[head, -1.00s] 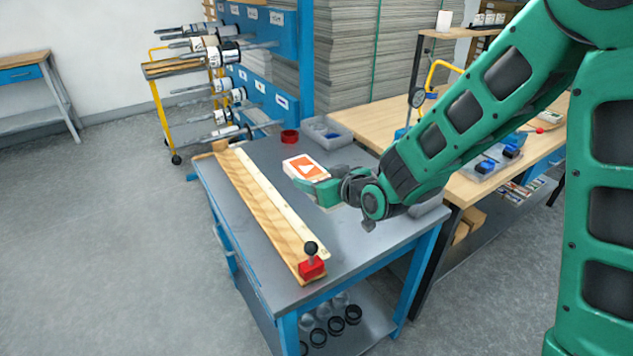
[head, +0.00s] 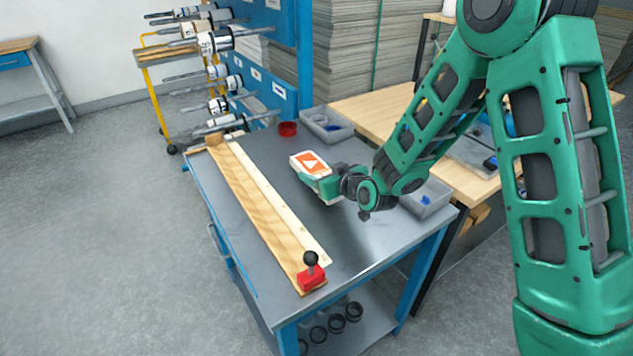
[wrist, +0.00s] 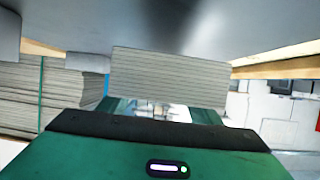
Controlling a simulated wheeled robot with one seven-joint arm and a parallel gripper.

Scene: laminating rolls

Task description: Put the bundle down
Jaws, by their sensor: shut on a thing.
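The bundle (head: 310,163) is a small block with a white and orange top bearing a white triangle. My gripper (head: 322,182) is shut on it over the grey top of the blue-framed table (head: 345,238). In the wrist view the bundle (wrist: 168,78) shows as a stack of thin grey-white layers between the fingers (wrist: 165,110). The grey surface lies right along its edge there, with a dark shadow beside it. I cannot tell whether the bundle touches the table.
A long wooden rail (head: 262,208) with a red block and black knob (head: 311,272) runs along the table's left side. A red ring (head: 288,129) and a grey bin (head: 327,125) are at the back. Another grey bin (head: 425,198) stands right. Bare tabletop lies in front of my gripper.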

